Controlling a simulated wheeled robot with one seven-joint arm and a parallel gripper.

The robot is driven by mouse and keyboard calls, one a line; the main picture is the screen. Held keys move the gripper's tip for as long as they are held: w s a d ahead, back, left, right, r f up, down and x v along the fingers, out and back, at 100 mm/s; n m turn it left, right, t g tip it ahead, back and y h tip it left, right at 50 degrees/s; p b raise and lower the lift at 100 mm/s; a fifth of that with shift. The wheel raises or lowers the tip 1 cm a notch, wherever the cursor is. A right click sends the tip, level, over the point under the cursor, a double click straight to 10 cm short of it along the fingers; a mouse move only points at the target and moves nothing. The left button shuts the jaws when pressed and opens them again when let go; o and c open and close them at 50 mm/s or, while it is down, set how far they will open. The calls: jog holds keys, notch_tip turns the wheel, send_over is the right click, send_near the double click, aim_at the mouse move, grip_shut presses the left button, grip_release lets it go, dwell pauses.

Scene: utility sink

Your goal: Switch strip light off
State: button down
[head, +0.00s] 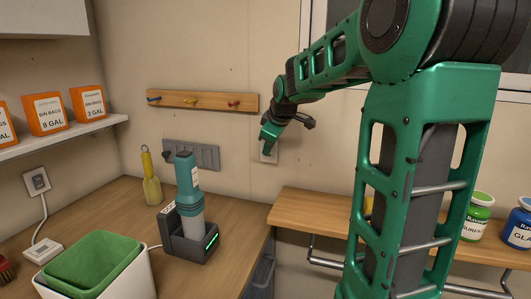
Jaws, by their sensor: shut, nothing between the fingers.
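A small pale wall plate (270,157), which looks like a switch, is on the back wall right of the grey rack. My gripper (266,148) is shut and empty, pointing down in front of this plate. Its fingertips cover the upper left part of the plate. I cannot tell whether they touch it, and the rocker's position is hidden. The strip light itself is not clearly seen.
A wooden peg rail (203,101) and a grey rack (190,155) are on the wall to the left. A teal device in a dark dock (190,236) stands on the counter below. A wooden shelf (312,207) with jars (478,217) runs right.

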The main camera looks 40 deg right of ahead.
jog(key=shift+r, duration=0.3)
jog(key=shift+a, duration=0.1)
jog(key=s+a+r, duration=0.5)
jog(key=s+r, duration=0.2)
jog(key=s, duration=0.1)
jog(key=shift+s+a+r, duration=0.15)
jog(key=shift+s+a, duration=0.05)
jog(key=shift+a, duration=0.05)
dwell(0.5)
jog(key=s+a+f+m+g+y, duration=0.1)
jog(key=s+a+f+m+g, duration=0.1)
jog(key=s+f+m, duration=0.4)
jog(key=s+a+f+m+g+y, duration=0.1)
jog(key=s+f+m+g, duration=0.4)
jog(key=s+f, duration=1)
jog(key=s+m, duration=0.1)
jog(key=s, duration=0.6)
jog(key=shift+a, duration=0.4)
